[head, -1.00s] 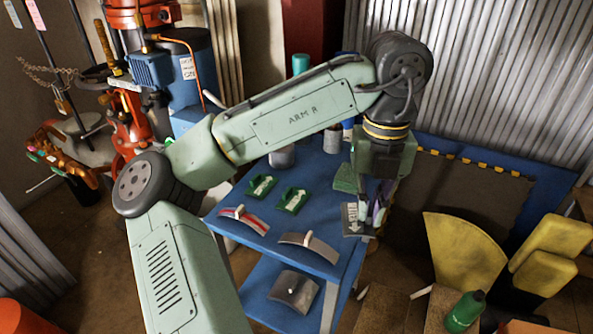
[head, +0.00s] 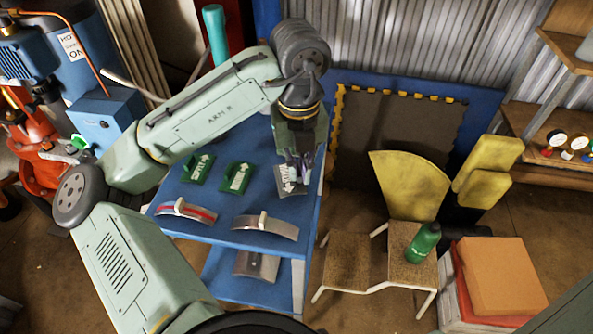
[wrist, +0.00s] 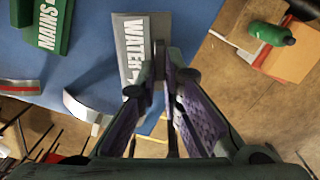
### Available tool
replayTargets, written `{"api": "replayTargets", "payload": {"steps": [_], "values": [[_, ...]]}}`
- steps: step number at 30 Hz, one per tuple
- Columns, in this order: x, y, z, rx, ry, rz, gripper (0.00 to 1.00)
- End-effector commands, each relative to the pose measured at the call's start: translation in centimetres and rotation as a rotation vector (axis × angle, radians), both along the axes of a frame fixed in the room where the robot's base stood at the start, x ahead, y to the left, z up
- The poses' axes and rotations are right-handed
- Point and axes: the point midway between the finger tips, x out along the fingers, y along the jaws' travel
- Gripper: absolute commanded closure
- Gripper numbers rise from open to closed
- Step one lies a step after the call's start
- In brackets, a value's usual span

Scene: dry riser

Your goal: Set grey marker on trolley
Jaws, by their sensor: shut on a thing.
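The grey marker (head: 288,182), a plate with white lettering and an arrow, is at the right side of the blue trolley top (head: 225,205). In the wrist view the marker (wrist: 131,45) reads "WATER" and lies over the blue trolley top (wrist: 95,65) close to its edge. My gripper (head: 303,176) points down at the marker's right side. In the wrist view my gripper (wrist: 165,78) is shut on the marker's upright grip, partly hidden by the fingers. I cannot tell whether the marker's underside touches the trolley.
Two green markers (head: 236,177), a red-striped curved plate (head: 185,211) and a grey curved plate (head: 265,226) are on the trolley top. Another grey plate (head: 256,265) is on the lower shelf. A chair with a green bottle (head: 424,243) stands to the right.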

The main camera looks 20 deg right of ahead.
Motion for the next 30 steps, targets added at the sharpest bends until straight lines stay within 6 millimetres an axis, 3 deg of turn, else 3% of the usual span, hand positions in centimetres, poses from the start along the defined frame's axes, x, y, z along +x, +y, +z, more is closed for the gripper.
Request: {"api": "replayTargets", "payload": {"steps": [4,11,12,20,30], "values": [[0.0,0.1,-1.8,0.001,0.001,0.001,1.00],[0.0,0.0,-2.1,0.000,0.000,0.000,1.00],[0.0,0.0,-2.1,0.001,0.001,0.000,0.91],[0.0,0.0,-2.0,0.000,0.000,0.000,0.73],[0.0,0.0,-1.8,0.000,-0.001,0.001,0.72]]}}
